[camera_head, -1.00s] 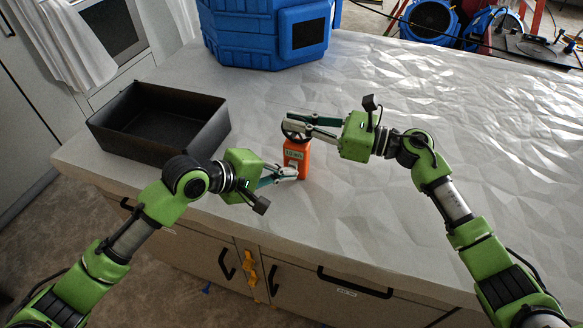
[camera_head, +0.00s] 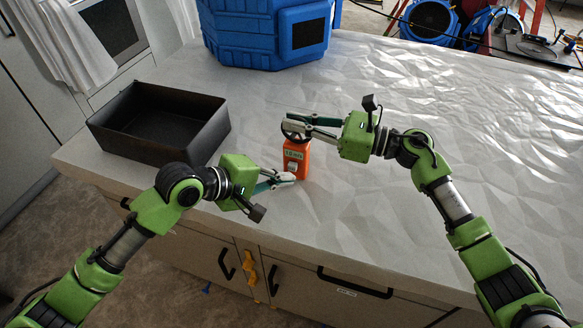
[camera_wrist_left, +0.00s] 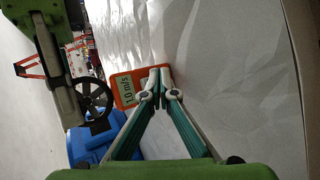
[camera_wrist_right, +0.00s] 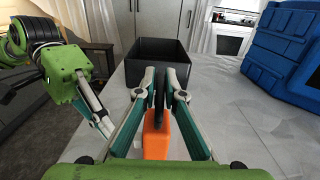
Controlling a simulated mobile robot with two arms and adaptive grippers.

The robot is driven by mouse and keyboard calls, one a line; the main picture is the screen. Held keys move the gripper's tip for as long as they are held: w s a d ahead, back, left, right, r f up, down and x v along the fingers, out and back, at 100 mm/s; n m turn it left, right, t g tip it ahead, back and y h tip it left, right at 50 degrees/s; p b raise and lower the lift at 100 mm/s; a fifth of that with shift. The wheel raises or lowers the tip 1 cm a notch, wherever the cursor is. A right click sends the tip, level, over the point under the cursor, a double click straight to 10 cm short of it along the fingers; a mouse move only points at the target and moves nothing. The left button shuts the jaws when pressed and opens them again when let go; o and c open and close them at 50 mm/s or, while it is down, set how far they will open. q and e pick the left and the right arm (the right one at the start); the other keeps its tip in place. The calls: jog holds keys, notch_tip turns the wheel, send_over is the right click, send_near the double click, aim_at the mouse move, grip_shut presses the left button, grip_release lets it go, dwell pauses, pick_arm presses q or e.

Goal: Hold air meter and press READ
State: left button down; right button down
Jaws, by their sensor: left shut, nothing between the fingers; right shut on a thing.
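The air meter (camera_head: 303,168) is an orange handheld body with a black fan ring on top.
A black open tray (camera_head: 158,150) stands on the table (camera_head: 440,230) at the left. A large blue container (camera_head: 265,40) stands at the back. The table right of the meter is clear apart from my right arm.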

pick_arm(q)
jog(key=shift+s+a, duration=0.25)
jog(key=shift+s, duration=0.55)
jog(key=shift+s+a, duration=0.25)
jog(key=shift+s, duration=0.55)
jog(key=shift+s+a, duration=0.25)
jog(key=shift+s, duration=0.55)
pick_arm(e)
jog(key=c, duration=2)
grip_release()
jog(key=shift+c, duration=0.2)
